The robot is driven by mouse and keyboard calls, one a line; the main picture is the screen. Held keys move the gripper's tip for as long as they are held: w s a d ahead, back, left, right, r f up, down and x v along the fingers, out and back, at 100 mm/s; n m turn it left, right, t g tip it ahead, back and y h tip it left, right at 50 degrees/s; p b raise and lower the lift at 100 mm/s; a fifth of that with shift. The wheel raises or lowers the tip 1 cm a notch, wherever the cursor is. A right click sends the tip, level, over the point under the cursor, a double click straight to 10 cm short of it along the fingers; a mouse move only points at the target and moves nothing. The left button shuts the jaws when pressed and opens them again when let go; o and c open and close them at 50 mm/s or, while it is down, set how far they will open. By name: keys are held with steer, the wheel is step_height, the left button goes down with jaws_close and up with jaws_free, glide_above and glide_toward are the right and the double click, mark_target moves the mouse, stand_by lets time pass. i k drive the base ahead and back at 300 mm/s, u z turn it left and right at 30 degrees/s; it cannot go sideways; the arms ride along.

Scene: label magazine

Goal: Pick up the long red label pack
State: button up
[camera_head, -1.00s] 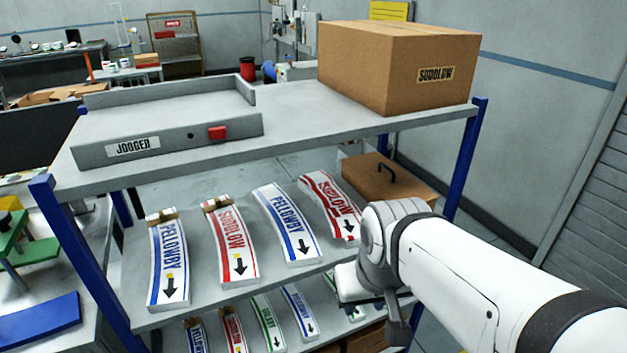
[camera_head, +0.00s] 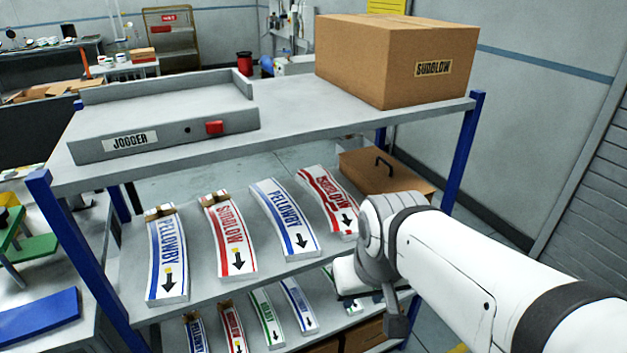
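Two long red label packs marked Sudlow lie on the middle shelf. One red pack (camera_head: 230,237) is second from the left, with a brown band at its top and a yellow mark above its arrow. The other red pack (camera_head: 328,201) is at the right end, with no band visible. A long blue pack (camera_head: 167,256) lies at the far left and another blue pack (camera_head: 285,220) between the red ones. My gripper (camera_head: 350,282) is at the shelf's right front, below the right red pack; its fingers are not clear, and I see nothing held.
Shorter packs, including a red one (camera_head: 233,330), lie on the lower shelf. Above are the jogger (camera_head: 165,138) and a cardboard box (camera_head: 390,65) on the top shelf (camera_head: 285,115). Blue posts (camera_head: 75,250) stand at the rack's corners. A brown case (camera_head: 385,175) is behind the right red pack.

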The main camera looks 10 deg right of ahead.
mark_target(342, 210)
steer(key=u, duration=2.3)
steer(key=k, duration=1.2)
steer(key=z, duration=1.75)
steer(key=i, duration=1)
steer(key=z, duration=0.05)
